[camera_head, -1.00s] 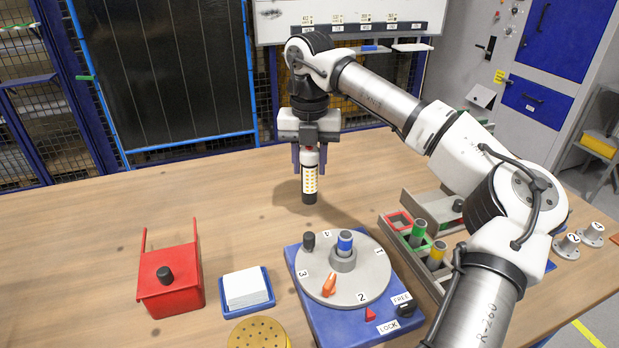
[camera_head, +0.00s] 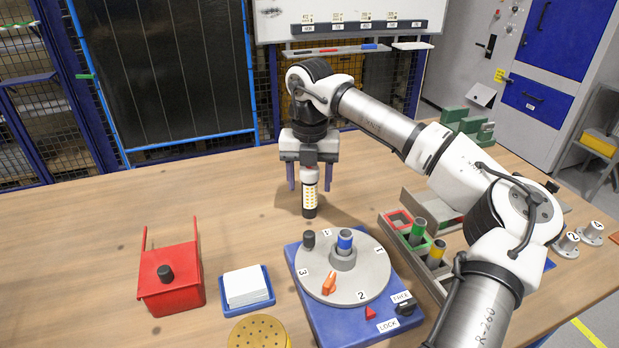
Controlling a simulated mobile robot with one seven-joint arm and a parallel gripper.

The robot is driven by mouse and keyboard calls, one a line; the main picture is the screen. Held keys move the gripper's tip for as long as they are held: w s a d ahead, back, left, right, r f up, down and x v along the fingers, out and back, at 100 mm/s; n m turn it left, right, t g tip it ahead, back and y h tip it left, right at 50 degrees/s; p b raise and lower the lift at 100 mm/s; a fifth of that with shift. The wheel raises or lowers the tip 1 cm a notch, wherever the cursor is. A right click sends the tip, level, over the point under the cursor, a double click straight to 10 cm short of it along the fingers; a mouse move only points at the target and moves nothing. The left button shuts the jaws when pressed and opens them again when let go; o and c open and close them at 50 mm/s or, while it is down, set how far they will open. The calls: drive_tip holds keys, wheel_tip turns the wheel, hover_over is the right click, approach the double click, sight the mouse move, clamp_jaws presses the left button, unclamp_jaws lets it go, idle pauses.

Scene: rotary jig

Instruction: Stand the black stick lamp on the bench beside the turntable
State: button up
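The black stick lamp (camera_head: 310,196), with a lit yellow panel on its side, is upright on the bench just behind the turntable. Its lower end appears to touch the wood. My gripper (camera_head: 310,185) is above and around it, fingers spread, with a visible gap on each side of the lamp. The turntable (camera_head: 370,262) is a grey numbered disc on a blue base, with a blue-topped centre post, a black peg and an orange clip.
A red bin (camera_head: 180,285), a white block in a blue tray (camera_head: 262,303) and a yellow perforated disc (camera_head: 258,332) are at the front left. A grey rack of coloured cylinders (camera_head: 392,228) stands right of the turntable. The bench left of the lamp is clear.

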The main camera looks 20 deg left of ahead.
wheel_tip(320, 180, up, 12)
drive_tip(key=shift+r, duration=0.15)
idle(0.5)
drive_tip(key=shift+c, duration=0.4)
idle(1.6)
